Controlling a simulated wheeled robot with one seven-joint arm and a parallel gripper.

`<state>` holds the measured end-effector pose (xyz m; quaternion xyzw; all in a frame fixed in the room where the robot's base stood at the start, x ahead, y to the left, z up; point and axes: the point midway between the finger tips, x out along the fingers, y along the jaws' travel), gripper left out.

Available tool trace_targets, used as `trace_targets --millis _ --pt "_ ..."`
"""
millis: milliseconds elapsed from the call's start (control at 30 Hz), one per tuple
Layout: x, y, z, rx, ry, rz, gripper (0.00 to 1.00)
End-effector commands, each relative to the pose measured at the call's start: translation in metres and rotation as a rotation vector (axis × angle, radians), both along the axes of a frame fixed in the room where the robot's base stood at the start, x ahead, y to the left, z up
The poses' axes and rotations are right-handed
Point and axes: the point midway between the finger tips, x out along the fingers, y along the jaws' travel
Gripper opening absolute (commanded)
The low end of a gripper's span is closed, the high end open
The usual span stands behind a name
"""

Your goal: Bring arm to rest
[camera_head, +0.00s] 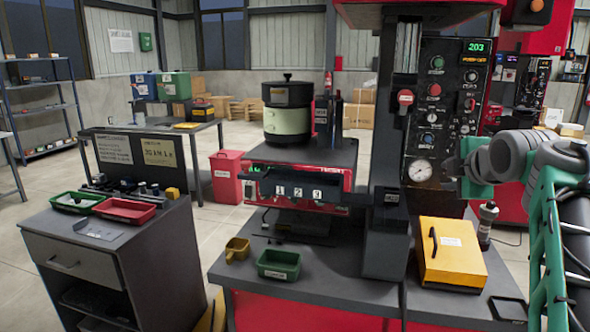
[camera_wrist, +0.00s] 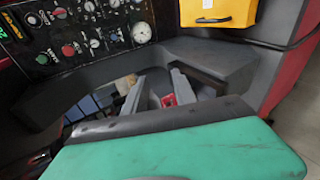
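My gripper (camera_wrist: 156,80) shows in the wrist view beyond a green and dark housing. Its two grey fingers stand apart, and I see nothing clasped between them. A small red patch shows in the gap, and I cannot tell what it is. In the head view my arm is folded at the right edge, with its green and grey end (camera_head: 466,168) raised in front of the control panel (camera_head: 435,110). The fingers are hard to make out there.
A yellow box (camera_head: 452,255) stands on the machine's table below my arm, beside a grey-topped cylinder (camera_head: 487,225). A green tray (camera_head: 279,265) and yellow scoop (camera_head: 237,250) lie further left. The bowl feeder (camera_head: 288,110) stands behind. A drawer cabinet (camera_head: 110,262) holds red and green trays.

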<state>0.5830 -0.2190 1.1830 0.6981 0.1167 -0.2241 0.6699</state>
Motion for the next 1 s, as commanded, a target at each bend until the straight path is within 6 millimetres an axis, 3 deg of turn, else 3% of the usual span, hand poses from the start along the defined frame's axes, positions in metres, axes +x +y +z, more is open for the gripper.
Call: trace_targets --millis 33,100,200,333,400,533,633,1000 --pt "-0.008 0.041 -0.006 0.171 0.058 -0.051 0.33" --pt "-0.029 0.088 -0.043 0.412 0.157 -0.175 0.33" --pt "-0.074 0.144 -0.094 0.684 0.3 -0.391 0.33" --pt "-0.15 0.196 -0.155 0.912 0.458 -0.716 0.33" --pt "-0.187 0.21 -0.18 0.976 0.507 -0.873 0.33" --pt "-0.229 0.22 -0.21 1.025 0.54 -1.059 0.33" --pt "-0.238 0.222 -0.218 1.034 0.544 -1.101 0.33" --pt "-0.237 0.222 -0.219 1.035 0.543 -1.1 0.33"
